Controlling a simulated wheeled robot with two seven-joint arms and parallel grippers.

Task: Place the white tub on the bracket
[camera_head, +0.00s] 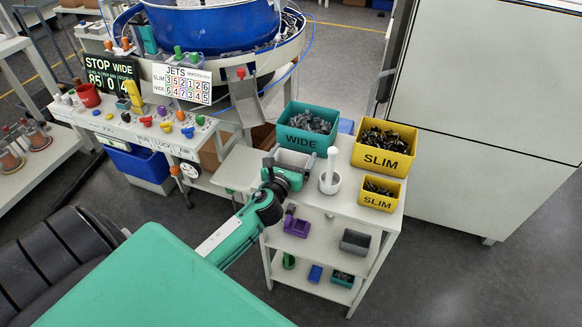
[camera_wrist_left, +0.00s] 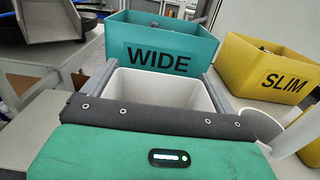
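The white tub (camera_wrist_left: 160,88) is open-topped and looks empty in the left wrist view. It also shows in the head view (camera_head: 293,158), on or just above the cart top. My left gripper (camera_head: 284,168) reaches it from the left. In the left wrist view its grey fingers (camera_wrist_left: 158,90) lie flush along the tub's two sides, with no clear gap. Whether the tub's underside touches the cart is hidden. I cannot single out the bracket with certainty; a metal chute (camera_head: 247,103) hangs from the blue bowl feeder. My right gripper is not in view.
The teal WIDE bin (camera_head: 309,142) stands right behind the tub. Yellow SLIM bins (camera_head: 383,160) and a white mortar with pestle (camera_head: 330,181) stand to its right on the cart (camera_head: 348,206). A control bench (camera_head: 130,122) lies left, a white cabinet (camera_head: 480,120) right.

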